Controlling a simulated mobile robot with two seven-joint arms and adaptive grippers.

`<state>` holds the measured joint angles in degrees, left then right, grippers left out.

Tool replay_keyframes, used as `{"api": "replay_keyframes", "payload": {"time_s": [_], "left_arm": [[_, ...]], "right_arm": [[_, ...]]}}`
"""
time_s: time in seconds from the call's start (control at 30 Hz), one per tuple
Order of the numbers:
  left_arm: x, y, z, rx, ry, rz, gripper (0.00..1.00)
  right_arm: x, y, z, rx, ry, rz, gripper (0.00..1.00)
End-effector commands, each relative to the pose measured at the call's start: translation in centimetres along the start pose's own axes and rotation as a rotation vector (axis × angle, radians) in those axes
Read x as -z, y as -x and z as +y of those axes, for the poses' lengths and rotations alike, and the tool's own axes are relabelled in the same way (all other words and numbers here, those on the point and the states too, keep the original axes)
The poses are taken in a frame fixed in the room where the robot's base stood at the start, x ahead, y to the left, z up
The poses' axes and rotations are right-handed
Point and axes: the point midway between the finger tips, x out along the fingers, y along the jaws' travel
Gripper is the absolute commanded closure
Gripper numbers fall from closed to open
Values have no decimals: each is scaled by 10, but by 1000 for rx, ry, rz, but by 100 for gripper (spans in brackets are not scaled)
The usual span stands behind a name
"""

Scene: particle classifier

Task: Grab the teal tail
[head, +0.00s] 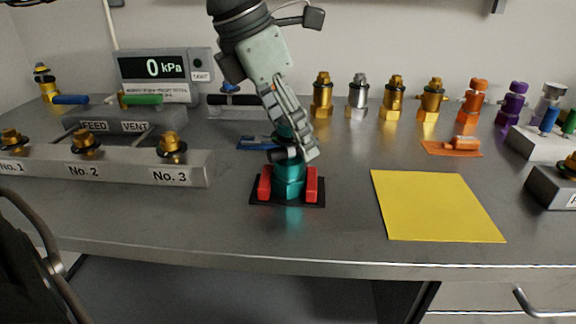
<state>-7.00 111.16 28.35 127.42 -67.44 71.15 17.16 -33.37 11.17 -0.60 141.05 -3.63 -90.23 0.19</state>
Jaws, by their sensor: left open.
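The teal tail (289,180) stands upright between two red blocks (312,185) on a small black base near the middle of the bench. My left gripper (294,155) reaches down from above, with its open fingers around the top of the teal piece. The fingers hide much of its upper part, and I cannot tell whether they touch it. A dark round part shows beside the fingers at the left. My right gripper is not in view.
A yellow mat (437,206) lies to the right. Gold and silver fittings (358,97) line the back. The numbered rail (110,171) and pressure gauge (156,76) stand at left. The bench front is clear.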

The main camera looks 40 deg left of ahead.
Motion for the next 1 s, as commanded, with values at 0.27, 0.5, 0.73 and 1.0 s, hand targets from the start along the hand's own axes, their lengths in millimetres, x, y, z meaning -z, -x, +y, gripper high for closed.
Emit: {"api": "replay_keyframes", "payload": {"time_s": [0.27, 0.5, 0.73, 1.0], "left_arm": [[1, -30, 2, 0, 2, 0, 32], [0, -30, 2, 0, 2, -2, 35], [0, -30, 2, 1, 2, -2, 64], [0, -30, 2, 0, 2, -2, 98]], "right_arm": [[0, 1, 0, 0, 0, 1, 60], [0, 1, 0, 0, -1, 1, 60], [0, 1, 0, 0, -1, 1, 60], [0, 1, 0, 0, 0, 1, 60]]}}
